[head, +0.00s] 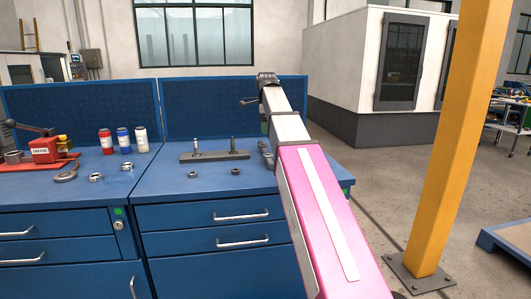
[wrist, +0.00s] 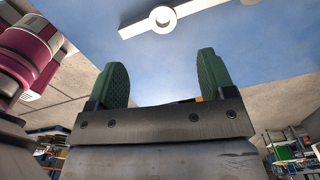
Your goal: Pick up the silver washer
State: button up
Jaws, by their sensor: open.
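My gripper (wrist: 168,82) is open in the wrist view, with two green fingers apart and nothing between them. In the head view my arm reaches up over the right part of the bench, and I cannot make out the jaws there. Silvery ring-shaped parts, a first ring (head: 96,177) and a second ring (head: 126,166), lie on the left part of the bench. Two small dark grey parts, one left (head: 193,174) and one right (head: 235,171), lie near the front edge. I cannot tell which piece is the silver washer. My gripper is clear of all of them.
A grey bar with two upright pegs (head: 214,156) stands on the blue bench (head: 165,184). Red, blue and white bottles (head: 123,140) stand behind the rings. A red tool (head: 45,150) is at far left. A yellow pillar (head: 452,150) stands at right, with open floor beside it.

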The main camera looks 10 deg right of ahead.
jog(key=shift+w+d+f, duration=0.1)
jog(key=shift+d+f, duration=0.05)
jog(key=shift+f, duration=5.15)
jog(key=shift+f, duration=0.1)
jog(key=c, duration=1)
